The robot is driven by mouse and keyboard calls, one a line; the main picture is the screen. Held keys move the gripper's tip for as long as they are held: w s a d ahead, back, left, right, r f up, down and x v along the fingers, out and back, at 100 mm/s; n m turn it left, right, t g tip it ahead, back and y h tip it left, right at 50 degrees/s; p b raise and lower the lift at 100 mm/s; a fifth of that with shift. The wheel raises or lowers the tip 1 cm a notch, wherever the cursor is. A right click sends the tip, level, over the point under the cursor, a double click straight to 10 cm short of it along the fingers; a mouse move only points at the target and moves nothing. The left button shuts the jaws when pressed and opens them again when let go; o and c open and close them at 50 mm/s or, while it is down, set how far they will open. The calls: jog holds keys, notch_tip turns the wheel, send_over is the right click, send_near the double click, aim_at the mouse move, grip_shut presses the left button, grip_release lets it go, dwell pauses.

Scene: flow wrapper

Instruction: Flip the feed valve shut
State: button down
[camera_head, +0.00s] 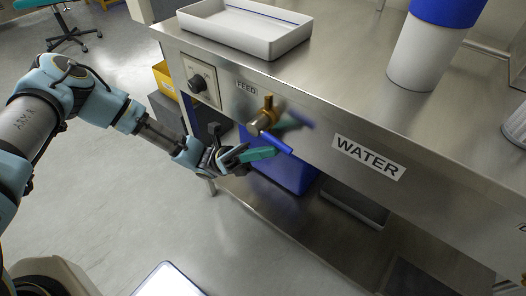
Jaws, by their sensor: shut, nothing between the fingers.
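The feed valve (264,116) is a brass body on the steel front panel, under a FEED label (246,88). Its blue lever (276,143) slants down to the right from the brass body. My gripper (274,152) has teal fingers, which are shut and empty. The fingertips are just below the blue lever, very close to it; I cannot tell whether they touch it. A dark teal-blue shape behind the lever looks like a reflection in the panel.
A black knob (198,84) sits on a white plate left of the valve. A WATER label (367,157) is to the right. A white tray (248,32) and a blue-topped white container (425,50) stand on the counter. A blue bin (290,172) is under the panel.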

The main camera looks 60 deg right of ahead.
jog(key=shift+s+r, duration=0.2)
jog(key=shift+r, duration=0.05)
dwell(0.4)
jog(key=s+f+b+v, duration=0.2)
jog(key=b+v, duration=0.1)
jog(key=v, duration=0.9)
jog(key=shift+w+a+f+b, duration=0.3)
jog(key=shift+f+b, duration=0.05)
jog(key=shift+f, duration=0.1)
